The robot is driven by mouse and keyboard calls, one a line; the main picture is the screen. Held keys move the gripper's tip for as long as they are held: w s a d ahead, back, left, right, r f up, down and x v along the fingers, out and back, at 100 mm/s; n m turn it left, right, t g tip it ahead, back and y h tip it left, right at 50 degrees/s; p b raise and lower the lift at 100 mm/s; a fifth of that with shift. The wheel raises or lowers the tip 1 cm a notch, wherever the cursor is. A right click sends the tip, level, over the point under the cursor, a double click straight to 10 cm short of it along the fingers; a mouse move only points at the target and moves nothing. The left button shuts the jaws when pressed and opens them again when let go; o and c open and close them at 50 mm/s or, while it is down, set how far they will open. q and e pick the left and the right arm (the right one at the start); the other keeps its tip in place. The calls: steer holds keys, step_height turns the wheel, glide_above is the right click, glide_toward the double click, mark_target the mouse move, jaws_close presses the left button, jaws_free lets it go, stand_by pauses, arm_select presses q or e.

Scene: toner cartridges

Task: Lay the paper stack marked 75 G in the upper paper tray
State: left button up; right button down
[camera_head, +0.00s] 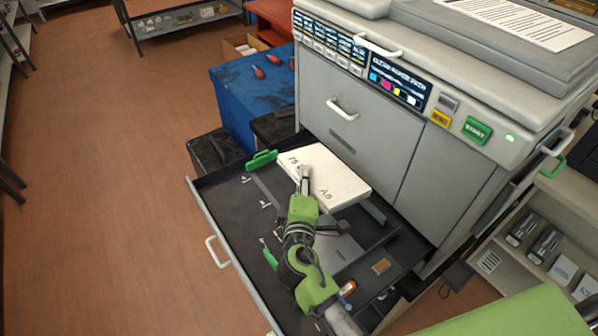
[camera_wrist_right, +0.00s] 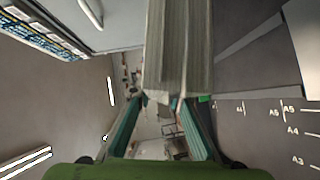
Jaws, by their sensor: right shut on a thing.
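The white paper stack (camera_head: 338,184), with "75" and "A5" markings partly covered, is at the open paper tray (camera_head: 219,196) of the large grey printer. My right gripper (camera_head: 304,172) is shut on the stack's near edge. In the right wrist view the stack (camera_wrist_right: 180,50) stands between the two fingers (camera_wrist_right: 165,100) and its sheet edges show. The stack seems to be held above the tray floor; its exact height is hard to tell. The tray floor carries size marks such as A4 and A5 (camera_wrist_right: 290,112). My left gripper is not in view.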

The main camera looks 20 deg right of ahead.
steer(key=shift+w+a+r, duration=0.1)
steer(key=shift+w+a, duration=0.3)
steer(key=shift+w, duration=0.4)
steer(key=shift+d+f, duration=0.1)
steer(key=shift+f, duration=0.2)
steer(key=shift+d+f+m+g+p, duration=0.2)
steer(key=shift+f+m+g+p, duration=0.2)
steer(key=shift+f, duration=0.1)
arm_select(q)
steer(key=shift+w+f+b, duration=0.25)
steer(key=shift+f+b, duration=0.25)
steer(key=shift+b, duration=0.25)
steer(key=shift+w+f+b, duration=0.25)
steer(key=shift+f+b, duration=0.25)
steer(key=shift+b, duration=0.25)
arm_select(e)
steer(key=shift+m+g+y, duration=0.4)
steer(key=shift+m+y, duration=0.1)
steer(key=shift+w+d+f, duration=0.1)
steer(key=shift+d+f, duration=0.1)
steer(key=shift+f, duration=1.65)
steer(key=shift+w+d+f, duration=0.1)
steer(key=shift+d+f, duration=0.1)
steer(key=shift+f, duration=1.65)
